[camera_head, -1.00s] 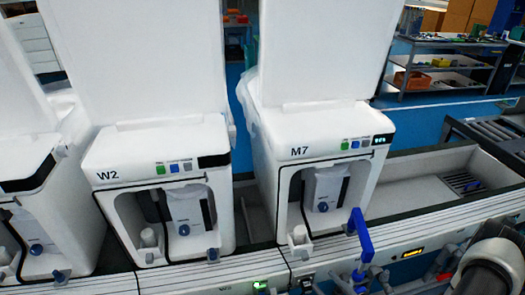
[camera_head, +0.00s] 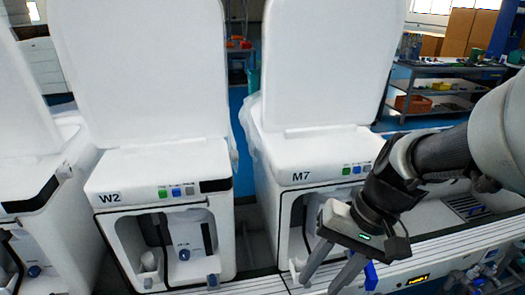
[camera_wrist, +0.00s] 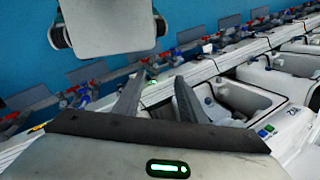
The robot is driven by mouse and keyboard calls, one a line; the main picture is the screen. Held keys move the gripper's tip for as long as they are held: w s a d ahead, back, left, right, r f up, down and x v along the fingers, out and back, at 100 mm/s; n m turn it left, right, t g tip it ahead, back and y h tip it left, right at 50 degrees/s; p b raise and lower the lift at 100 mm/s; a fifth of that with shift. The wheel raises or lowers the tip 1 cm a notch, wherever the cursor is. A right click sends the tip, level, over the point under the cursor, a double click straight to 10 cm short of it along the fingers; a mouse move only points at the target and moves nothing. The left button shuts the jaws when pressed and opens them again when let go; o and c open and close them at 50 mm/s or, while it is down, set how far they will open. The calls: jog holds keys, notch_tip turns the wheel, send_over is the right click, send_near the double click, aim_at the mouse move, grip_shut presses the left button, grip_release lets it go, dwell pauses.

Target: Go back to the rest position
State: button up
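My gripper (camera_head: 320,284) is in front of the machine marked M7 (camera_head: 300,178) in the head view, pointing down. Its two dark fingers are apart, with nothing seen between them. In the wrist view my gripper (camera_wrist: 157,82) also shows its fingers apart and empty, above the edge of the machine line. My arm enters from the right and hides the right part of M7's front. A blue handle (camera_head: 370,276) shows just right of the fingers; whether they touch it I cannot tell.
A white machine marked W2 (camera_head: 130,198) stands left of M7, with another at the far left. Their tall white lids stand raised. Pipes and fittings (camera_head: 485,275) run along the front at right. A shelf rack (camera_head: 430,90) stands in the back.

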notch_tip(320, 180, up, 26)
jog(key=d+n+t+h+p, duration=0.2)
jog(key=t+h+p, duration=0.2)
jog(key=p, duration=1.2)
jog(key=shift+n+t, duration=0.3)
jog(key=shift+t, duration=0.8)
jog(key=shift+s+d, duration=0.1)
